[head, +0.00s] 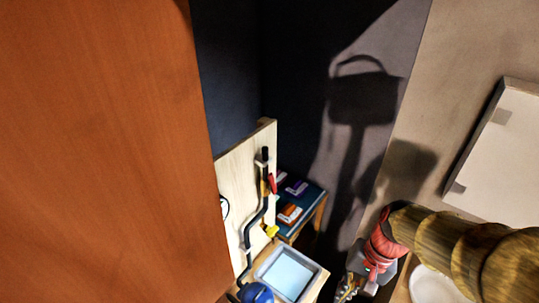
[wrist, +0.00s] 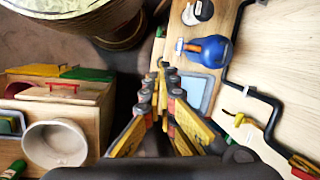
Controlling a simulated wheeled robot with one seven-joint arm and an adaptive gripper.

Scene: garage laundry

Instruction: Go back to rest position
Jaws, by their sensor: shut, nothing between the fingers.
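My gripper (head: 347,289) shows at the bottom of the head view, right of centre, below the red wrist section of my arm. Its lower end is small and close to the picture edge. In the wrist view my gripper (wrist: 163,70) points away from the camera, with its yellow and grey fingers together and nothing held between them. It is in the air, apart from the things around it. The rest of my arm comes in from the right edge of the head view.
A large orange-brown wooden panel (head: 95,150) fills the left. A pale board (head: 235,175) holds a bent black pipe (head: 249,225). A light-blue tray (head: 290,273) stands left of my gripper. A white bowl (wrist: 55,145) and a wooden box (wrist: 75,95) are left in the wrist view.

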